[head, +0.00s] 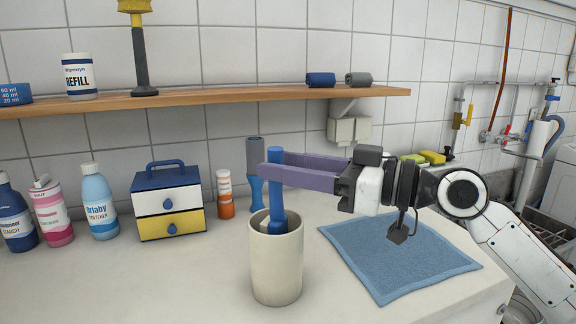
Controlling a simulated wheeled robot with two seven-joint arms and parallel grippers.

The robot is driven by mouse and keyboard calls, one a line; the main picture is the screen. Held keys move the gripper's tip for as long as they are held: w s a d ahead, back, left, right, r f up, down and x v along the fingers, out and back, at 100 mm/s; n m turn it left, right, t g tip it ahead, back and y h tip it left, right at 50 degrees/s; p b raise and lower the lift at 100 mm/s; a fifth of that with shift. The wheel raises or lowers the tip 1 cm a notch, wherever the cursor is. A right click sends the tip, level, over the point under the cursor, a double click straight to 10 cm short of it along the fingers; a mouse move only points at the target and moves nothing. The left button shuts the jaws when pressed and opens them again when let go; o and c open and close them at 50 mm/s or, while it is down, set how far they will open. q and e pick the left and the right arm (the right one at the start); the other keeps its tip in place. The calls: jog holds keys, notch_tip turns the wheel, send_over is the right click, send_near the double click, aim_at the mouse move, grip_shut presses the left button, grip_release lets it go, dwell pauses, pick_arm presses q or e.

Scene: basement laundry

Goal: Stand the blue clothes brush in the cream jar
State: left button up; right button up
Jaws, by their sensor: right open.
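The cream jar (277,267) stands upright on the white counter. The blue clothes brush (277,206) is upright with a slight tilt, its lower end inside the jar mouth and its handle sticking up above the rim. The jar wall hides its bottom, so I cannot see whether it touches the floor of the jar. My right gripper (270,167) reaches in from the right with its purple fingers apart. The near finger crosses in front of the upper handle and the far finger lies behind it. My left gripper is not in view.
A blue cloth (395,252) lies right of the jar. Behind stand a grey-and-blue item (255,180), an orange-and-white tube (225,195), a small drawer box (168,202) and several bottles at left. A wooden shelf (230,97) runs above. Counter in front of the drawers is clear.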

jog(key=b+v, duration=0.1)
jog(key=v, duration=0.9)
jog(key=shift+d+b, duration=0.15)
jog(key=shift+b, duration=0.25)
